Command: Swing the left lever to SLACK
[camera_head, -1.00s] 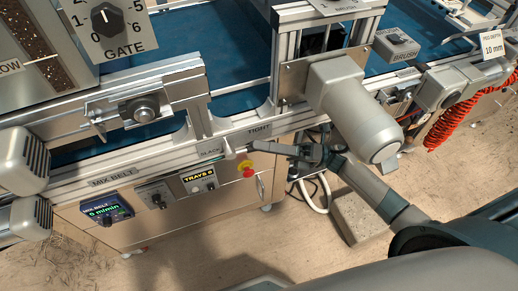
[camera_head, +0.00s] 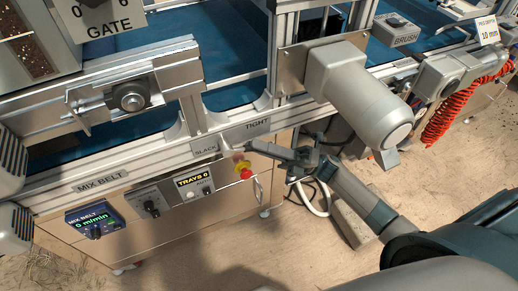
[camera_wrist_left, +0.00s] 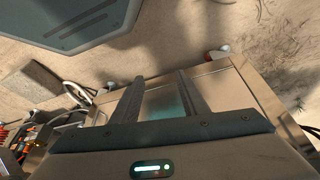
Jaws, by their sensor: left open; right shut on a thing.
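The left lever (camera_head: 226,145) is a pale handle on the front rail, between the SLACK plate (camera_head: 205,148) and the TIGHT plate (camera_head: 257,125), close to the right end of SLACK. My right gripper (camera_head: 246,148) reaches in from the right and is shut on it. The fingers partly hide the grip, so the lever's exact angle is hard to tell. My left gripper is not in the head view. In the left wrist view my left gripper (camera_wrist_left: 159,76) is open and empty, with the metal cabinet (camera_wrist_left: 218,88) behind its fingers.
A red and yellow stop button (camera_head: 244,170) sits just below my right gripper. A grey motor (camera_head: 360,95) juts out above it. A red coiled hose (camera_head: 445,115) hangs at right.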

